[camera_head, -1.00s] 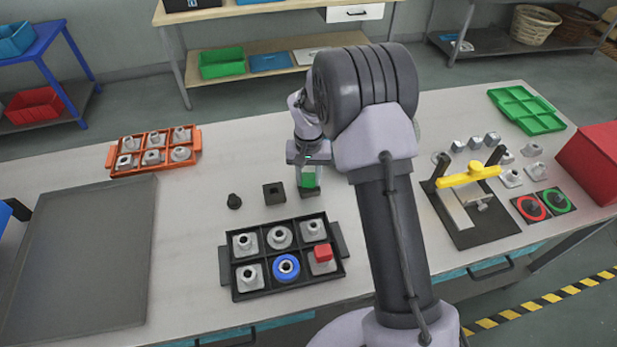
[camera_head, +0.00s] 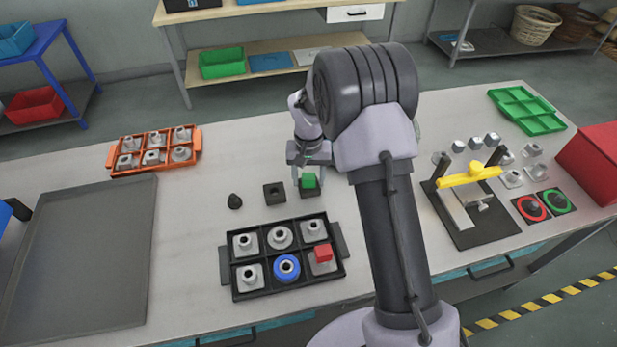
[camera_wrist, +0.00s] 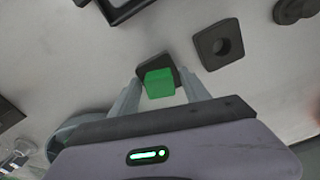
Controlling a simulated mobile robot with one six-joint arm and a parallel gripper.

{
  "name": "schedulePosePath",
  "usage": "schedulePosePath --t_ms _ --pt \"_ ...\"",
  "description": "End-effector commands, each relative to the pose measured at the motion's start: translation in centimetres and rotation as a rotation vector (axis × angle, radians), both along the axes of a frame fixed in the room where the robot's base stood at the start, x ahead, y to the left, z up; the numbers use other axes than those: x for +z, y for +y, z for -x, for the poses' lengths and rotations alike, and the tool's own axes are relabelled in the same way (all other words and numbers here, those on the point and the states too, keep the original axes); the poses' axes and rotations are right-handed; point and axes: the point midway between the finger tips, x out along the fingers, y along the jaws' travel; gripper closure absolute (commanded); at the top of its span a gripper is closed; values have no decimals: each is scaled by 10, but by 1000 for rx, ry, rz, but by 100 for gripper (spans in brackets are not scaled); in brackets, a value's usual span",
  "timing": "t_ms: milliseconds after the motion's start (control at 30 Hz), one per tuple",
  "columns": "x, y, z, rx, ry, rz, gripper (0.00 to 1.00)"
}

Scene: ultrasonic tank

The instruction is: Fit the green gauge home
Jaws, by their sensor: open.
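The green gauge (camera_head: 309,181) is a small bright green block. It stands at a dark square block (camera_head: 311,193) on the bench, right of another dark block with a hole. In the wrist view the green gauge (camera_wrist: 159,84) lies between my fingers, with its dark block (camera_wrist: 147,70) behind it. My gripper (camera_wrist: 158,78) is open, one finger on each side of the green gauge, with visible gaps. How deep the gauge sits in the dark block is hard to tell.
A black tray (camera_head: 237,295) of fittings lies in front. A yellow-handled clamp fixture (camera_head: 468,176) stands to the right. The bench on the left holds an orange tray (camera_head: 113,161).

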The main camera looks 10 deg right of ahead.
Motion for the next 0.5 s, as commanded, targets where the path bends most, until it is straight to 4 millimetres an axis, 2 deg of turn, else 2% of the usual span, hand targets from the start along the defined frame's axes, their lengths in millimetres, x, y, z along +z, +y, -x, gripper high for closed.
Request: schedulePosePath --t_ms 67,167,400,500 --pt "4 0 2 -1 6 0 40" --pt "29 0 1 0 2 0 40" --pt "113 0 1 -1 -3 1 40" --pt "141 0 1 0 -3 1 40"
